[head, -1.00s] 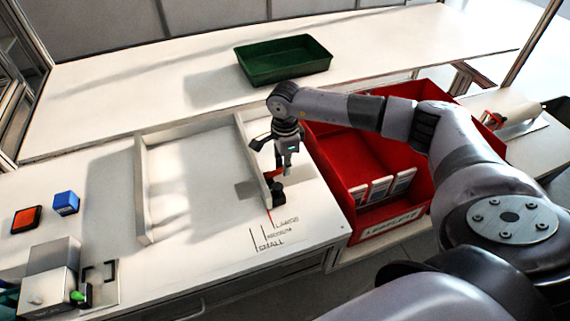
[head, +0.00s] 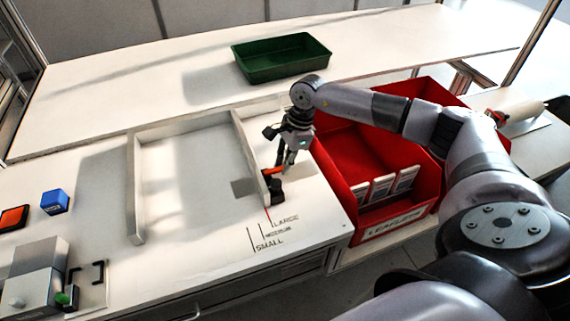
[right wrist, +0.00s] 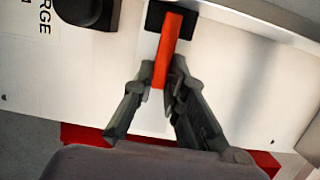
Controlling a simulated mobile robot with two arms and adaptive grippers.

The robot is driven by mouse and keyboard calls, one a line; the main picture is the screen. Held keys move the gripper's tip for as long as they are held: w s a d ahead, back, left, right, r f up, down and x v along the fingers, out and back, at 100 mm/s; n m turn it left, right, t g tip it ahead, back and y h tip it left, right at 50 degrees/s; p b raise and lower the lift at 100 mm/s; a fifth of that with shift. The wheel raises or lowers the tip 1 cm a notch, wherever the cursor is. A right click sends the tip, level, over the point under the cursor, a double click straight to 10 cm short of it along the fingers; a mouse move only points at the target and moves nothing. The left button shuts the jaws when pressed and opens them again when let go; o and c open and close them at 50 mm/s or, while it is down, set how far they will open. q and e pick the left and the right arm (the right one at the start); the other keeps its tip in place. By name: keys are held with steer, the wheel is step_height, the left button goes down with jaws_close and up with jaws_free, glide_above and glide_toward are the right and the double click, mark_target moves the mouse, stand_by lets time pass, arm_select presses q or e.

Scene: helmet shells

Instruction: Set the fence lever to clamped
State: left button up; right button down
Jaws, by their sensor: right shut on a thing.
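The orange fence lever (head: 274,171) sits on a black mount at the near end of the right white fence rail (head: 246,149). My right gripper (head: 288,164) is at the lever, over the white bench top. In the right wrist view the lever (right wrist: 168,50) rises from a black block (right wrist: 172,20), and my right gripper (right wrist: 165,84) is shut on its lower part, one finger on each side. A thin red pointer (head: 267,214) lies by the size marks SMALL, MEDIUM and LARGE. My left gripper is not in view.
A red bin (head: 362,144) with leaflet packs stands close to the right of the lever. A green tray (head: 281,58) is at the back. A blue block (head: 55,201) and a grey box-shaped device (head: 33,276) are at the left. The bench between the rails is clear.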

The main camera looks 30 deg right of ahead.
steer(key=c, duration=1.6)
jaws_free()
steer(key=v, duration=1.2)
steer(key=shift+s, duration=0.1)
